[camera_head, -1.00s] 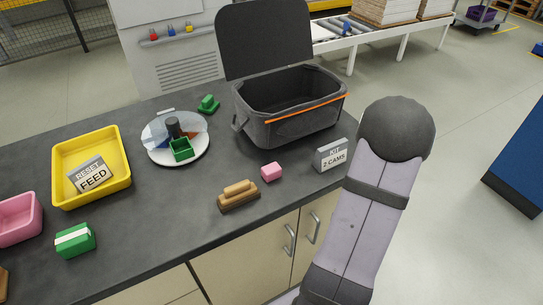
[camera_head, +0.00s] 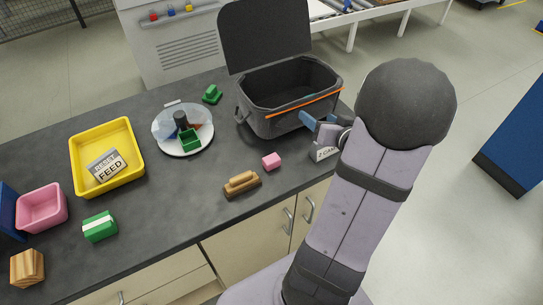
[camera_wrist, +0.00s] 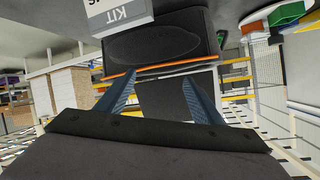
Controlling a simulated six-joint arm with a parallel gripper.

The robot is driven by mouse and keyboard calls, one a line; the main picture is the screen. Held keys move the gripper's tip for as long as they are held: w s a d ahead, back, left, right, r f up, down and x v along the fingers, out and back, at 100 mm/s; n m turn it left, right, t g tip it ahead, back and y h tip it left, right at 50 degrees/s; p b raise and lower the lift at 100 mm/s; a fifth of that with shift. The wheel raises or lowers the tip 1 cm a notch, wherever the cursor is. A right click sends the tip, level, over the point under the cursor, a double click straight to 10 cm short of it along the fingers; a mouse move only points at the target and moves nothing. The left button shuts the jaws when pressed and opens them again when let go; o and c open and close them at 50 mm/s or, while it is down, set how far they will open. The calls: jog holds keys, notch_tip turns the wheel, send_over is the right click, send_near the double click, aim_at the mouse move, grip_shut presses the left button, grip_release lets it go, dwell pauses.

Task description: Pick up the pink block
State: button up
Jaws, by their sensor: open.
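The pink block (camera_head: 271,161) is a small cuboid lying on the dark counter in the head view, left of the kit sign and in front of the grey bin. I cannot make it out in the wrist view. My gripper (camera_head: 310,119) is in the head view at the bin's front right corner, above and to the right of the block, apart from it. In the wrist view its two blue fingers (camera_wrist: 158,98) are spread with nothing between them. Part of the gripper is hidden behind my arm in the head view.
The open grey bin (camera_head: 270,127) with an orange strip stands behind the block. The kit sign (camera_head: 323,154) is partly hidden by my arm. A wooden-handled brush (camera_head: 242,184) lies left of the block. A round tray (camera_head: 170,150) and yellow tray (camera_head: 76,162) stand further left.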

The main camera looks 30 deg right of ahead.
jog(key=w+a+r+n+t+y, duration=0.1)
jog(key=w+a+r+y, duration=0.15)
jog(key=a, duration=0.45)
jog(key=n+t+b, duration=0.1)
jog(key=n+t, duration=0.1)
jog(key=n, duration=0.2)
send_near(269, 156)
jog(key=w, duration=0.5)
jog(key=shift+w+d+f, duration=0.2)
jog(key=shift+d+f, duration=0.1)
jog(key=shift+f, duration=0.05)
jog(key=shift+s+f+n, duration=0.2)
jog(key=shift+f+n, duration=0.2)
jog(key=shift+f, duration=0.1)
jog(key=shift+w+a+f+p, duration=0.15)
jog(key=shift+w+p, duration=0.5)
jog(key=shift+w, duration=1)
jog(key=shift+w+a+f+p, duration=0.15)
jog(key=shift+w+p, duration=0.5)
jog(key=shift+w, duration=1)
jog(key=shift+w+d+f, duration=0.15)
jog(key=shift+w+f, duration=0.05)
jog(key=shift+w, duration=0.15)
jog(key=c, duration=1.1)
